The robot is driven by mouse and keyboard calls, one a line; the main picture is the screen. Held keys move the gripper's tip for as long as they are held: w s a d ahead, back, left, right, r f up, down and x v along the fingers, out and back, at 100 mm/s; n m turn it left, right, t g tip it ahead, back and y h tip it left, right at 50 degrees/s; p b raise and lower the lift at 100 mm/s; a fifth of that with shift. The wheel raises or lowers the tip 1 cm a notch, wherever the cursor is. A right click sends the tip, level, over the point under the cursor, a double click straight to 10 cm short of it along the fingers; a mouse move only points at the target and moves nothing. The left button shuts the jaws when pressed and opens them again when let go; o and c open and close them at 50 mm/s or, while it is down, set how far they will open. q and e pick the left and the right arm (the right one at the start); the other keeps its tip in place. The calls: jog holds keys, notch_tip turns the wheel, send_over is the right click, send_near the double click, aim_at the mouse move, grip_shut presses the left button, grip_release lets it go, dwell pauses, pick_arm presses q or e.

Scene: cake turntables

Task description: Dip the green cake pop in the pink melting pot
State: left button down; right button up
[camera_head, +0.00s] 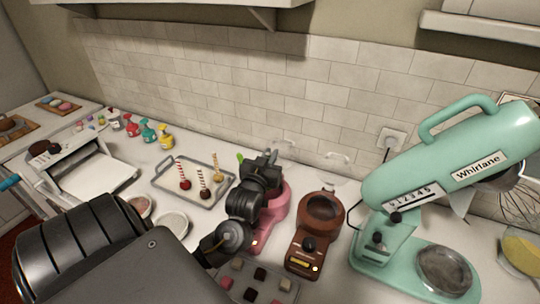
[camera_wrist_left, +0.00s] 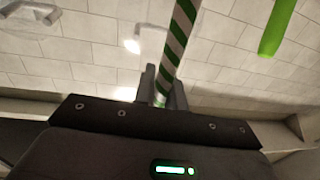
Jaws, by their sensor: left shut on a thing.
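My left gripper (camera_head: 265,160) is above the pink melting pot (camera_head: 281,206), and my arm hides part of the pot. In the left wrist view the gripper (camera_wrist_left: 162,86) is shut on a green-and-white striped stick (camera_wrist_left: 182,32), taken as the stick of the green cake pop. The cake end of the pop is hidden in both views, so I cannot tell whether it touches the pot's contents. My right gripper is not in view.
A brown melting pot (camera_head: 322,208) stands right of the pink one, near the mint mixer (camera_head: 430,160). A tray (camera_head: 160,183) of several cake pops is left. A tray of chocolate blocks (camera_head: 259,274) is in front. A plain green rod (camera_wrist_left: 277,26) shows in the left wrist view.

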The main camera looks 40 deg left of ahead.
pick_arm(q)
notch_tip(320, 180, down, 6)
jog(key=b, duration=0.3)
jog(key=shift+w+r, duration=0.1)
jog(key=shift+r, duration=0.05)
jog(key=shift+f, duration=0.25)
dwell(1.2)
jog(key=shift+r+p, duration=2.7)
